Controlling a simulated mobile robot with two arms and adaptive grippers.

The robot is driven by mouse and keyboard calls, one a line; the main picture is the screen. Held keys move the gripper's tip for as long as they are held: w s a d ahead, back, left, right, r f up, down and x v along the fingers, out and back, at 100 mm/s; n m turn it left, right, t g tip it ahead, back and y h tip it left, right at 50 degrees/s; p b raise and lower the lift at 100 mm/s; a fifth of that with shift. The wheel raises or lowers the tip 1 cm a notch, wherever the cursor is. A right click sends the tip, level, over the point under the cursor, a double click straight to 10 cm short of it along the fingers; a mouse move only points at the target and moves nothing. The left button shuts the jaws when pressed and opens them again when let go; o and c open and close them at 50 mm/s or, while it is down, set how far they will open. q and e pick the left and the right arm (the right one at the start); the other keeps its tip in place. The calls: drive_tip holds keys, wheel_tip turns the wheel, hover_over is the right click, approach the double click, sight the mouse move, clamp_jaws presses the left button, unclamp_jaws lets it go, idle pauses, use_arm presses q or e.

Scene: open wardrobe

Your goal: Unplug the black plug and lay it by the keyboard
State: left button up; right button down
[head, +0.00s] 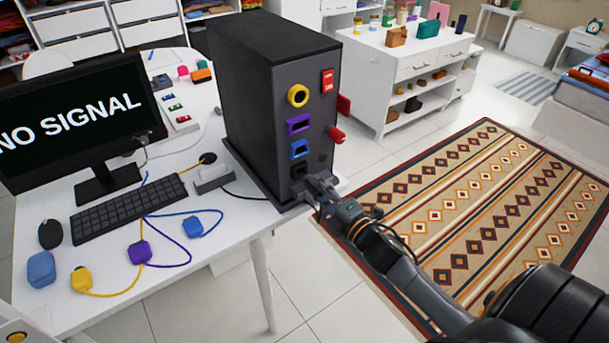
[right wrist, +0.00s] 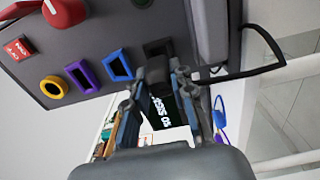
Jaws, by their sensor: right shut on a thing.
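The dark computer tower (head: 262,100) stands at the desk's right edge, its port side facing my right arm. My right gripper (head: 318,188) is at the lowest, black port (head: 299,170). In the right wrist view the gripper (right wrist: 160,82) is shut on the black plug (right wrist: 158,74), which is between the fingertips close to the tower face. I cannot tell whether its tip is still in the port. A black cable (right wrist: 262,70) loops at the right there. The black keyboard (head: 130,208) lies on the desk before the monitor. My left gripper is not in view.
Yellow (head: 82,279), purple (head: 139,252) and blue (head: 193,227) plugs with cords lie on the white desk (head: 190,270) in front of the keyboard. A mouse (head: 51,234) is left of it. A red knob (head: 336,134) juts from the tower.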

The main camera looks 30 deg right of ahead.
drive_tip(key=shift+s+d, duration=0.1)
drive_tip(key=shift+s, duration=1.35)
